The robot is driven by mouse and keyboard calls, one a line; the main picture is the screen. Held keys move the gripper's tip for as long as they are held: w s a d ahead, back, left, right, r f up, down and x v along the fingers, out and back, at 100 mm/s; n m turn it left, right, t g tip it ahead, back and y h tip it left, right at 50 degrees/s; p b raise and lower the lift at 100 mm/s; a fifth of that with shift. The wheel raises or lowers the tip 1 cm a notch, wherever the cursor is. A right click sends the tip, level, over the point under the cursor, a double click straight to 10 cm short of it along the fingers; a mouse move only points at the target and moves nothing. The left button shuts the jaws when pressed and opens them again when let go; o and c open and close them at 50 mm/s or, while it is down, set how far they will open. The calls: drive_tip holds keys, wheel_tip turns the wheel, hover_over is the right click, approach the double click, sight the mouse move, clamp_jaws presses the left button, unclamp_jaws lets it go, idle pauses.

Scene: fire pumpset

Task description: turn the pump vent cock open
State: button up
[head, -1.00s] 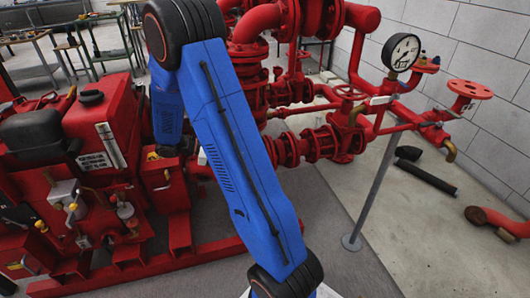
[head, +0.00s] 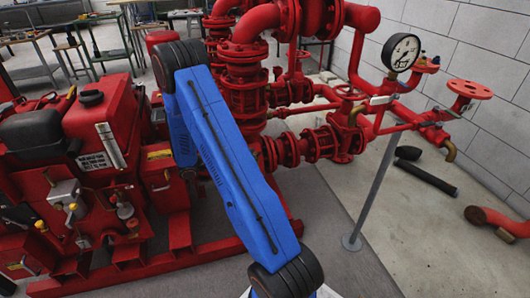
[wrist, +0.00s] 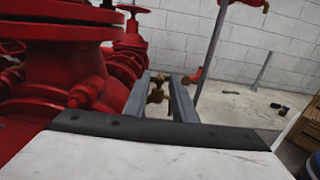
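In the wrist view, my gripper (wrist: 160,82) is open, its two grey fingers pointing forward with a gap between them. A small brass cock (wrist: 157,94) shows in that gap; I take it for the pump vent cock. I cannot tell whether the fingers touch it or how far off it is. In the head view my gripper and the cock are hidden behind my blue arm and the pumpset.
In the head view, the red engine unit (head: 100,130) stands at left and red valves and pipes (head: 310,145) at right. A black pipe (head: 425,177) lies on the floor. A block wall closes the right.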

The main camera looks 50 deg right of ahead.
drive_tip(key=x, duration=0.7)
drive_tip(key=shift+s+d, duration=0.2)
drive_tip(key=shift+d, duration=0.1)
drive_tip(key=shift+c, duration=0.7)
clamp_jaws()
